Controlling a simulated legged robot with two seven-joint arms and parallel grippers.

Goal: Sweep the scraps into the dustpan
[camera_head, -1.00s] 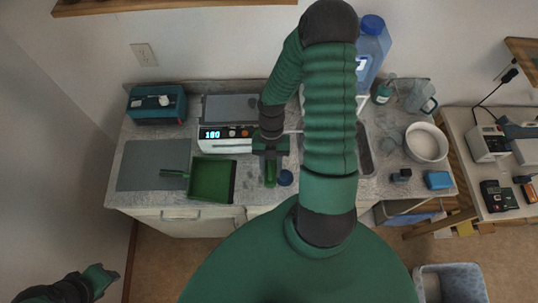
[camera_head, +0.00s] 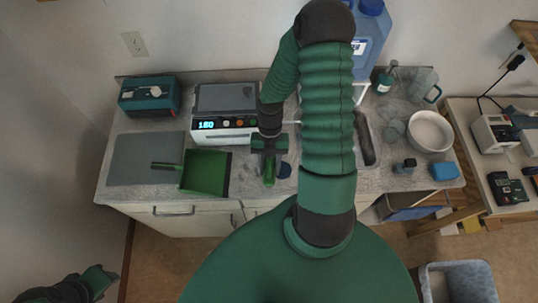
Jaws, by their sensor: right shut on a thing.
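The green dustpan (camera_head: 206,172) lies on the counter left of centre, its handle pointing left over a grey mat and its dark lip facing right. My right gripper (camera_head: 269,158) is over the counter just right of the dustpan, shut on a green-handled brush (camera_head: 269,174). The arm and gripper hide most of the brush, including its bristles.
A grey mat (camera_head: 146,172) lies at the counter's left end. A white device with a lit display (camera_head: 206,125) and a teal box (camera_head: 150,95) stand behind. A white bowl (camera_head: 430,131) stands at right.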

